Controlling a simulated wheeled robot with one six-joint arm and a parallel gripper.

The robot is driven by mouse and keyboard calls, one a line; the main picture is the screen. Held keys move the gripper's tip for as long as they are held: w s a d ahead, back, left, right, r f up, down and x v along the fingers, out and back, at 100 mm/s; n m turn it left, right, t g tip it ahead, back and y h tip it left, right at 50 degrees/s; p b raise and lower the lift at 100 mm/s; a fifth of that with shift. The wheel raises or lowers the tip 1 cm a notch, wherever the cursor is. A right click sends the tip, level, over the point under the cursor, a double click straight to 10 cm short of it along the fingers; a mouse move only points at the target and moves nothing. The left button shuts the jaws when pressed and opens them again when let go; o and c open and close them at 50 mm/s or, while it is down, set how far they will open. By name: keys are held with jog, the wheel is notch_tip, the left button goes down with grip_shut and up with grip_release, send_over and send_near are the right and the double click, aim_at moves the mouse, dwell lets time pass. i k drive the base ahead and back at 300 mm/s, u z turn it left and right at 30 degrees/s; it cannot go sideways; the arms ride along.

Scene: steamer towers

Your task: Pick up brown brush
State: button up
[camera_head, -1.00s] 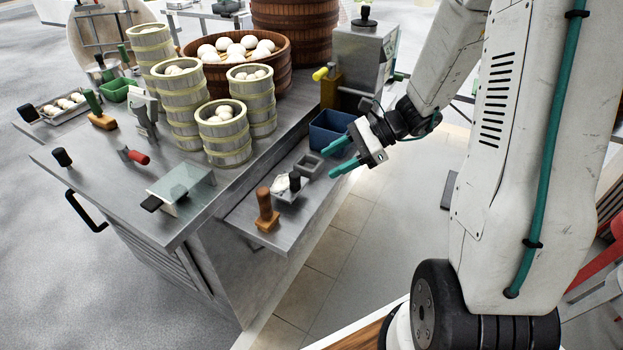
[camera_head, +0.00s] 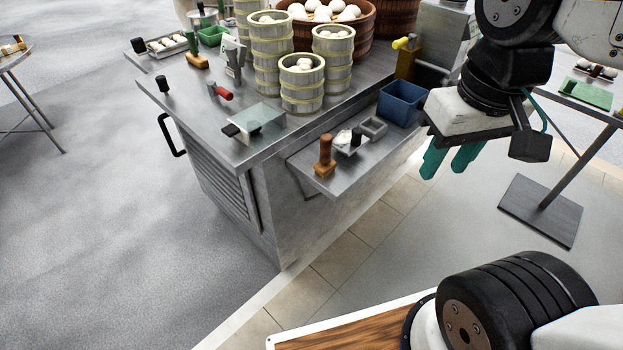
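The brown brush (camera_head: 325,158) stands upright on the low metal side shelf (camera_head: 298,165) of the steamer cart, close to the shelf's near edge. It has a brown handle and a lighter orange-brown base. My gripper (camera_head: 446,170) has two teal fingers pointing down, with a gap between them and nothing held. It is in the air, to the right of the shelf and well apart from the brush in the picture. The brush is in plain view, with nothing in front of it.
Steamer towers (camera_head: 302,86) stand on the cart top (camera_head: 200,110). A green-handled brush (camera_head: 195,52) is farther back. Floor in front is clear.

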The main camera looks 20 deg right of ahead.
aim_at(326, 165)
jog(key=u, duration=0.45)
jog(key=k, duration=1.05)
jog(key=u, duration=1.05)
jog(key=i, duration=1.45)
jog(key=z, duration=0.8)
jog(key=i, duration=0.55)
jog(key=z, duration=0.45)
